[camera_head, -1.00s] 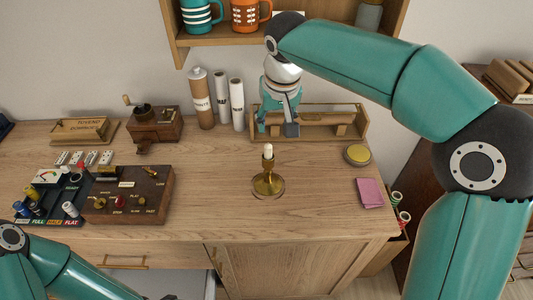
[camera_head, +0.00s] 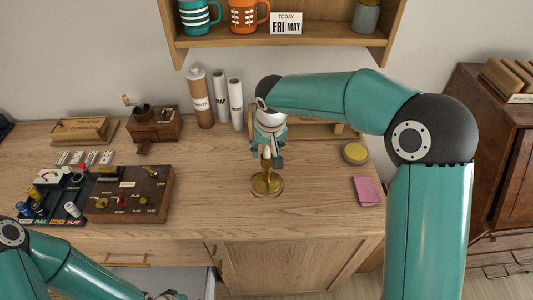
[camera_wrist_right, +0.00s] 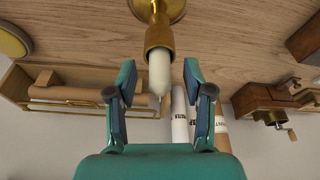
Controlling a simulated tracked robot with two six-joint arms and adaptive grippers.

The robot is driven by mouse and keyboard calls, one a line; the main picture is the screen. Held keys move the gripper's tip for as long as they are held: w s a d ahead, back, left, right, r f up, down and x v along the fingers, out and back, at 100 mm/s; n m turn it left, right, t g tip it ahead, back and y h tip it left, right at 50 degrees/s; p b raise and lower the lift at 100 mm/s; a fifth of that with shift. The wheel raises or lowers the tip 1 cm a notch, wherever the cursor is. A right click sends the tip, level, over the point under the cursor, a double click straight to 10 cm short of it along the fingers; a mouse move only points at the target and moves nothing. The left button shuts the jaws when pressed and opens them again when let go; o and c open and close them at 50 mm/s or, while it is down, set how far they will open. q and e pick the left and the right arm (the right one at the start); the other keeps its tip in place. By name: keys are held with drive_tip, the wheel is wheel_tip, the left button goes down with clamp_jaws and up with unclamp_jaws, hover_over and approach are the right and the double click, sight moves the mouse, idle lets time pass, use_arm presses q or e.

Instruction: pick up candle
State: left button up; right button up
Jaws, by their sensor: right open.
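The white candle (camera_wrist_right: 159,72) stands upright in a brass candle holder (camera_head: 267,184) on the wooden worktop. In the right wrist view it shows between my two fingertips, with a gap on each side. In the head view my gripper hides most of the candle. My right gripper (camera_head: 267,158) is open, at the candle's height and over the holder; it also shows in the right wrist view (camera_wrist_right: 159,80). My left arm enters at the lower left of the head view; only a sliver of its gripper (camera_head: 166,296) shows at the bottom edge.
Behind the gripper lies a wooden rack (camera_head: 325,130), with paper tubes (camera_head: 236,104) to its left. A round yellow-topped tin (camera_head: 355,153) and a pink pad (camera_head: 367,191) lie to the right. A control box (camera_head: 128,193) stands left. The worktop around the holder is clear.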

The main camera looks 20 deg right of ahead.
clamp_jaws()
drive_tip(key=shift+r, duration=0.15)
